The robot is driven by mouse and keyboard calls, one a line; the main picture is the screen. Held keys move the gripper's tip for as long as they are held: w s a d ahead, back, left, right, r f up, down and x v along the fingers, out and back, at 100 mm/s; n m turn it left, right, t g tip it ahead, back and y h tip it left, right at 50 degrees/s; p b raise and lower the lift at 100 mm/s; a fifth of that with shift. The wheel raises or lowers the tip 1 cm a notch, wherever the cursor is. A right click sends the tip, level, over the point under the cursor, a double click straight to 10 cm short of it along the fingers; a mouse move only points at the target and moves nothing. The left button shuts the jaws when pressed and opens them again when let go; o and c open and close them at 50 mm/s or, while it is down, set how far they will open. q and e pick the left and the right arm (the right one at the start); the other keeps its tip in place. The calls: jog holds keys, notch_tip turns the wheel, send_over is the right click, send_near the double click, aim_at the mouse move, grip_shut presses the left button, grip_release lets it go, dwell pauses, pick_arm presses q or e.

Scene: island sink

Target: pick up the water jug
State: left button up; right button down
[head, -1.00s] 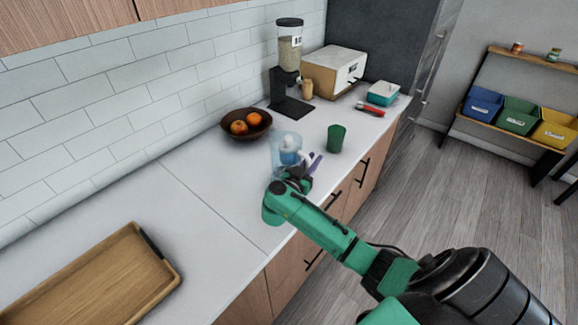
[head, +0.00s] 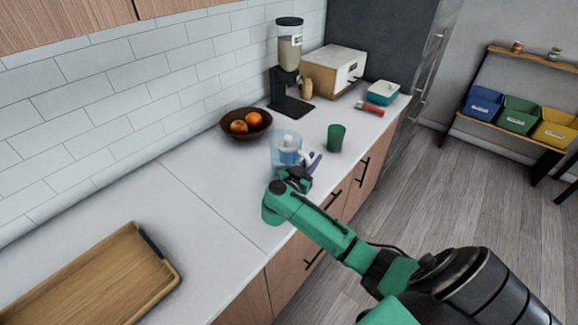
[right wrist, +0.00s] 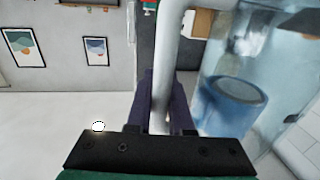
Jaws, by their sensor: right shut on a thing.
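The water jug (head: 286,151) is clear and bluish with a white and blue inner part. It is upright at the counter's front part, left of the green cup. My right gripper (head: 312,163) is at the jug's handle side, its purple fingers showing. In the right wrist view the fingers (right wrist: 161,105) are shut on the pale handle (right wrist: 168,60), and the jug's clear body (right wrist: 235,85) is on the right. My right wrist hides the jug's base in the head view, so I cannot tell whether it touches the counter. My left gripper is not in view.
A green cup (head: 336,138) stands just right of the jug. A brown bowl with fruit (head: 258,133) is behind left, and a dispenser (head: 289,65) is behind. A wooden tray (head: 150,290) lies at the lower left. The counter between tray and jug is clear.

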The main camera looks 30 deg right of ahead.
jog(key=shift+r, duration=0.25)
dwell(0.6)
notch_tip(320, 180, up, 20)
jog(key=b, duration=0.1)
jog(key=shift+f+b, duration=0.2)
jog(key=shift+b, duration=0.1)
dwell(0.4)
dwell(2.8)
